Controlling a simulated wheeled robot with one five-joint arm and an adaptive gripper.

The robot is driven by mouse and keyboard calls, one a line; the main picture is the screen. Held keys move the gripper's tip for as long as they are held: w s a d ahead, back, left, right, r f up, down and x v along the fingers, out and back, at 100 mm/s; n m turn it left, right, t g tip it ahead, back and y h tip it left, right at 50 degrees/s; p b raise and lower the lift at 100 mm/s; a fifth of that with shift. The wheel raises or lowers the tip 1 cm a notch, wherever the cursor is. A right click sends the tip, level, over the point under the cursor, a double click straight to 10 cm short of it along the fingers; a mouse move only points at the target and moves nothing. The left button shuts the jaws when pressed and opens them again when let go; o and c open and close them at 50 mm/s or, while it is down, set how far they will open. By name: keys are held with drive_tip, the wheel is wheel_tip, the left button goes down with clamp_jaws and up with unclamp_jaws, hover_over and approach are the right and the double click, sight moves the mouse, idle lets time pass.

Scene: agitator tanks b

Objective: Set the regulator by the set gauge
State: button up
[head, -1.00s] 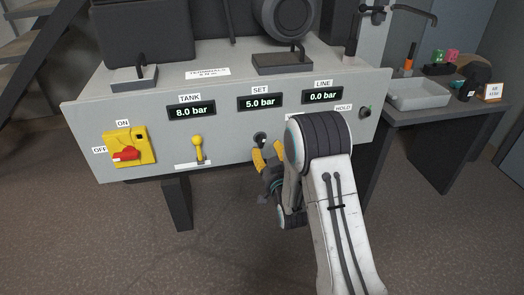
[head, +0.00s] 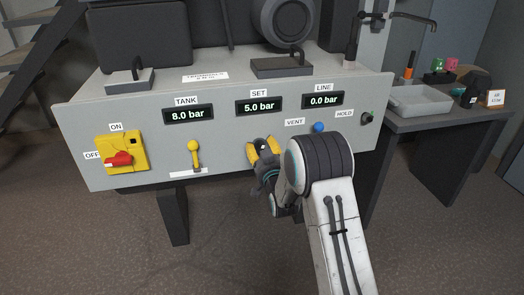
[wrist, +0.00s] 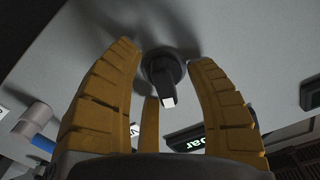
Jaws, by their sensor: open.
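The regulator knob (wrist: 163,75) is dark and round with a white-tipped bar, on the grey panel (head: 225,150) below the set gauge. My gripper (head: 263,148) is open in front of it. In the wrist view, the yellow fingers of my gripper (wrist: 164,58) stand on both sides of the knob, with gaps left between. In the head view the gripper hides most of the knob. The set gauge (head: 259,106) reads 5.0 bar. The tank gauge (head: 188,114) reads 8.0 bar and the line gauge (head: 323,101) 0.0 bar.
A yellow lever (head: 193,153) and a red switch on a yellow plate (head: 133,141) are to the left. A blue button (head: 319,127) by the VENT label and a dark HOLD knob (head: 366,118) are to the right. A side table with a grey tray (head: 420,99) stands at right.

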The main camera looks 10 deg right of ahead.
drive_tip(key=shift+o, duration=0.4)
drive_tip(key=shift+w, duration=0.2)
drive_tip(key=c, duration=1)
drive_tip(key=shift+d+r+n, duration=0.1)
drive_tip(key=shift+n, duration=1.6)
drive_tip(key=shift+c, duration=0.2)
drive_tip(key=o, duration=1)
drive_tip(key=shift+c, duration=0.2)
drive_tip(key=shift+s, duration=0.1)
drive_tip(key=shift+s, duration=0.6)
drive_tip(key=s, duration=1)
drive_tip(key=shift+s, duration=0.3)
